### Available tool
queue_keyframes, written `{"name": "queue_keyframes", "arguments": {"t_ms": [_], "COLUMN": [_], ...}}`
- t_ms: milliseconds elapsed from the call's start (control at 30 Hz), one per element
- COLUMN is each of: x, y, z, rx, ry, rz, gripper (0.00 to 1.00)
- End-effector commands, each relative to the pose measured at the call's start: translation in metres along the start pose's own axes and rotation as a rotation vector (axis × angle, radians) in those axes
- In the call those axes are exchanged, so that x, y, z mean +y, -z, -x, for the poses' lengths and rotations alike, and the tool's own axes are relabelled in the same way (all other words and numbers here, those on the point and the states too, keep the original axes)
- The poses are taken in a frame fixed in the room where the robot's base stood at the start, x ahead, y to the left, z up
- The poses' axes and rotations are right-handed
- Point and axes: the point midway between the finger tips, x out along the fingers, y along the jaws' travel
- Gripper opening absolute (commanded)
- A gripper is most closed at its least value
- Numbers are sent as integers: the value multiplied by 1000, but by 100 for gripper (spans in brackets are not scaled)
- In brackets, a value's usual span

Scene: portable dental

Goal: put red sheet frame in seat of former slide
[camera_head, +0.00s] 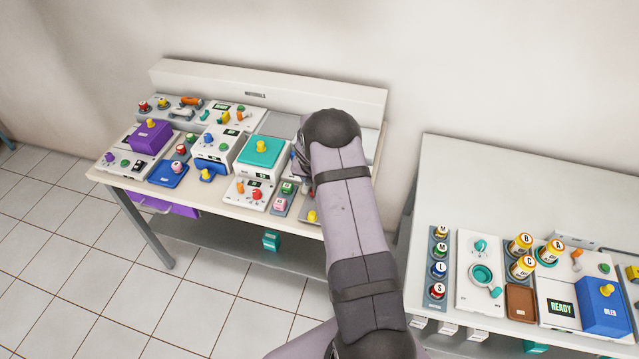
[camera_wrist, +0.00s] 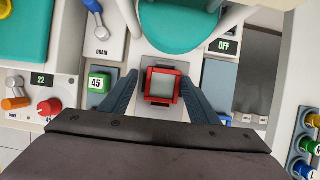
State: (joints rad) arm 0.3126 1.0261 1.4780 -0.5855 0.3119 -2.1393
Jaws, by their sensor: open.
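The red sheet frame (camera_wrist: 161,99) is a small square red frame around a pale grey-green sheet. In the wrist view it sits on a grey base, just below a round teal part (camera_wrist: 180,28). My gripper (camera_wrist: 160,78) is open, with one dark finger to the left and one to the right of the frame. I cannot tell whether the fingers touch it. In the head view my arm hides the frame and the gripper. I cannot tell which part is the seat of the former slide.
A green block marked 45 (camera_wrist: 97,84) stands just left of my gripper, and an OFF display (camera_wrist: 224,46) is at upper right. In the head view the left bench (camera_head: 225,201) is crowded with devices. A second table (camera_head: 500,170) stands at right, bare at its back.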

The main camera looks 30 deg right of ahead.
Motion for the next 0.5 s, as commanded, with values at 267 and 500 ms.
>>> {"name": "queue_keyframes", "arguments": {"t_ms": [267,500], "x": [-13,-11], "y": [14,12], "z": [-8,6], "rx": [31,26], "ry": [26,23], "rz": [-6,-5], "gripper": [65,65]}}
